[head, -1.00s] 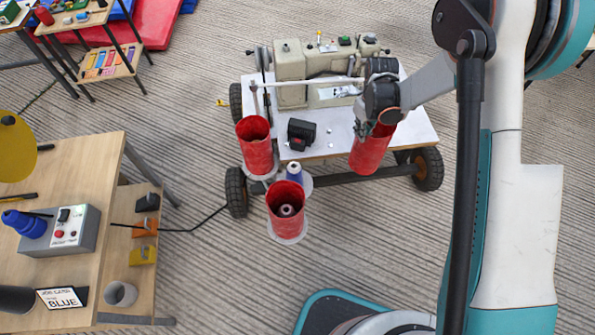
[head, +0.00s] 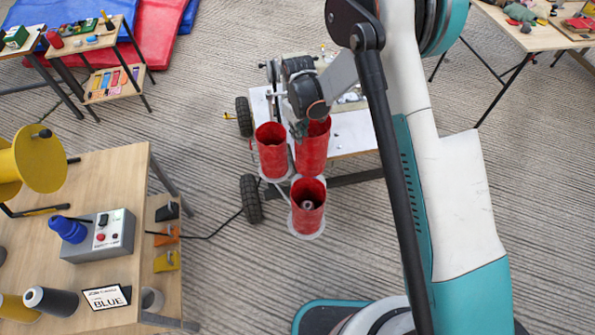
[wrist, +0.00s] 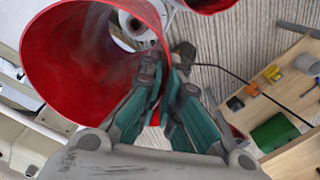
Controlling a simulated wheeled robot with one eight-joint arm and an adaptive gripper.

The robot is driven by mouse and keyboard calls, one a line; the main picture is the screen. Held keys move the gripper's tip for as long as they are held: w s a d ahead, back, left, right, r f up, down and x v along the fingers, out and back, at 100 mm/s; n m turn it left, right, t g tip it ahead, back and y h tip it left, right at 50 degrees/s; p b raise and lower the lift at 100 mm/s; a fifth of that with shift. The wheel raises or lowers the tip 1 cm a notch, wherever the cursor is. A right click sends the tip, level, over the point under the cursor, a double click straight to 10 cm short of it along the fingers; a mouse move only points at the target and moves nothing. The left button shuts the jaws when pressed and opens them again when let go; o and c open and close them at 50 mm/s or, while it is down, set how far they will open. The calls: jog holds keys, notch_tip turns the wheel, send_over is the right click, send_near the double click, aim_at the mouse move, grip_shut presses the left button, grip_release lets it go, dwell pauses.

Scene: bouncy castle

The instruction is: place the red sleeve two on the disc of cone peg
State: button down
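My gripper (head: 299,128) is shut on the rim of a red sleeve (head: 314,152), an open tube that hangs roughly upright. In the wrist view the fingers (wrist: 164,80) pinch the wall of this sleeve (wrist: 85,55), whose wide mouth faces the camera. Two other red sleeves stand close by: one to its left (head: 272,158) and one in front (head: 307,216), with a peg top inside and a pale disc under it. A white round part with a peg-like centre (wrist: 137,25) shows beyond the held sleeve.
The wheeled cart (head: 355,133) stands behind the sleeves, partly covered by my arm. A wooden bench (head: 110,180) with a control box (head: 98,238) is on the left. Another table (head: 520,32) is at upper right. The striped floor between bench and cart is mostly clear, apart from a black cable.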

notch_tip(320, 180, down, 16)
jog(key=b, duration=0.5)
jog(key=shift+f, duration=0.15)
jog(key=c, duration=1.8)
grip_release()
